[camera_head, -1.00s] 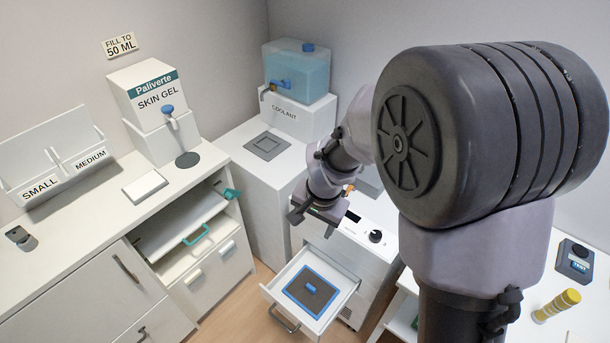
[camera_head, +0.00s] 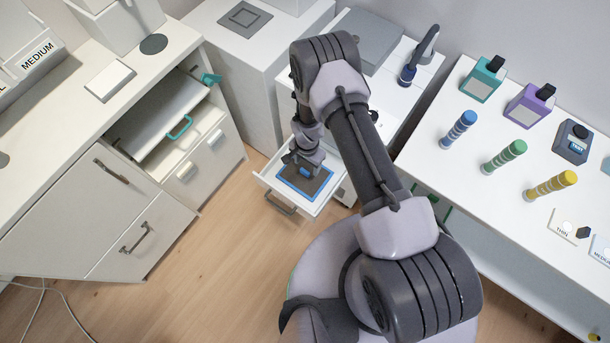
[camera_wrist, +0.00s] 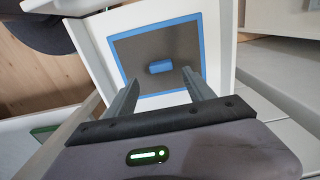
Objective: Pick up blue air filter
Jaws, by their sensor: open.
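The blue air filter (camera_head: 291,179) is a flat grey panel with a blue frame and a small blue grip in its middle. It lies in an open white drawer (camera_head: 268,182) of the white cabinet unit. In the wrist view the filter (camera_wrist: 185,68) lies ahead of my gripper, with its blue grip (camera_wrist: 160,67) raised at the centre. My gripper (camera_wrist: 157,88) is open, and its two fingers point toward the filter, one on each side of the grip in the picture. It is hard to tell how far above the filter they are. In the head view my gripper (camera_head: 303,163) hides part of the filter.
A table at right (camera_head: 480,140) bears blue, green and yellow cylinders and several bottles. At left, a counter has a pulled-out shelf with a teal handle (camera_head: 180,127). Wooden floor (camera_head: 210,240) is free between the counter and my base.

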